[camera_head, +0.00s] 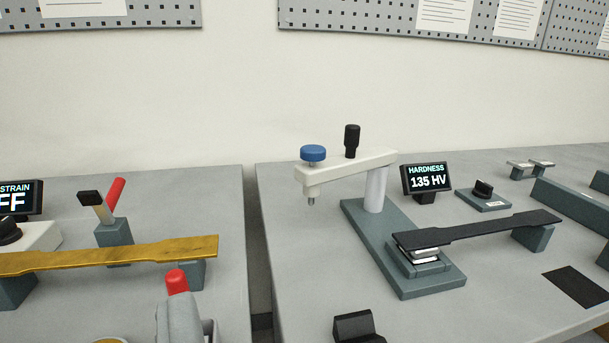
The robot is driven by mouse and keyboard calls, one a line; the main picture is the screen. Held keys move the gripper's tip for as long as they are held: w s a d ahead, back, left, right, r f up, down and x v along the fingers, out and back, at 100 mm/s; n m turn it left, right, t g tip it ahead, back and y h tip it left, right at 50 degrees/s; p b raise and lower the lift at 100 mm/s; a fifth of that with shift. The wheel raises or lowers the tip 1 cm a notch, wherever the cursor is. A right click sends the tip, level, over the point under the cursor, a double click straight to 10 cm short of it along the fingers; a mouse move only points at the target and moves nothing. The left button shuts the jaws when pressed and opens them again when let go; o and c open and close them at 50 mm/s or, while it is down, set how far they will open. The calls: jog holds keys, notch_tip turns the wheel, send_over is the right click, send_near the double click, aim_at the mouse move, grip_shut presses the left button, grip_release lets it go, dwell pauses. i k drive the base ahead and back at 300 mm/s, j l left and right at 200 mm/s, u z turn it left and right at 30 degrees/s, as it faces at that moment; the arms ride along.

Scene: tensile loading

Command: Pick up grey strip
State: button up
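A dark grey, nearly black dog-bone strip (480,230) is the closest match to the grey strip. Its left end rests on the anvil of the hardness tester (376,190), and its right end rests on a grey-green support block (534,237). Its middle spans the gap above the bench. A gold dog-bone strip (110,256) lies across two blocks on the left bench. I cannot make out my gripper in this view.
The hardness display (427,178) and a knob box (483,195) stand behind the dark strip. A grey part with a red tip (177,282) and a black object (355,326) are at the bottom, partly cut off. A dark gap (257,260) separates the benches.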

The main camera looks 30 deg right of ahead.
aim_at(429, 237)
jog(key=z, duration=1.5)
